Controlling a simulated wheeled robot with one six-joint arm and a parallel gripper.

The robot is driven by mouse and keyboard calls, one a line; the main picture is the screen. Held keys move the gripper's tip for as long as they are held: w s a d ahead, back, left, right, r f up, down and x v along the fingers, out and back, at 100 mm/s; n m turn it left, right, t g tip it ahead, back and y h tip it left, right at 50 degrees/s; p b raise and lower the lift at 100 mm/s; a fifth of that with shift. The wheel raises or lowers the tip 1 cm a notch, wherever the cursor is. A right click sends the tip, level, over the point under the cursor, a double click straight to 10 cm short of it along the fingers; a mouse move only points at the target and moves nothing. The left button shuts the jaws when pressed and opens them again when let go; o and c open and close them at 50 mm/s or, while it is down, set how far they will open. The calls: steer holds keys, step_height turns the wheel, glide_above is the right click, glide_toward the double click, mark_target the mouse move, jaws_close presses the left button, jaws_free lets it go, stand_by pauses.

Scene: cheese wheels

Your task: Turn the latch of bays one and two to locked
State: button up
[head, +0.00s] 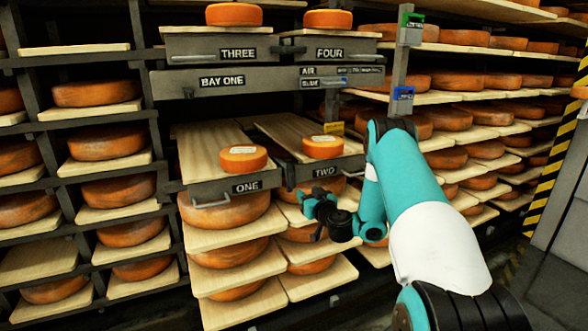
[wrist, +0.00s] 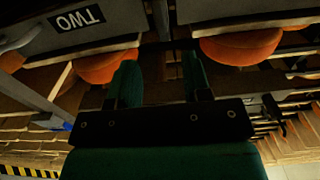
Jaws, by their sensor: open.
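Drawer one (head: 222,192) and drawer two (head: 347,166) are pulled out below the panel marked BAY ONE (head: 262,84). Each carries a board with a small cheese wheel on it. My gripper (head: 318,203) is in front of and below drawer two's front, close to its left end. In the wrist view my gripper (wrist: 160,78) has its two green fingers apart, with nothing clearly held between them. The front of drawer two, with an upside-down TWO label (wrist: 80,18), shows at the upper left there.
Drawers three (head: 215,47) and four (head: 330,46) are above the panel. Cheese-filled racks stand on both sides. A striped post (head: 555,150) stands at right.

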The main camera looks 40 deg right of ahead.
mark_target(294, 181)
steer(key=p+x, duration=0.4)
steer(key=x, duration=0.7)
steer(key=shift+c, duration=0.4)
jaws_close()
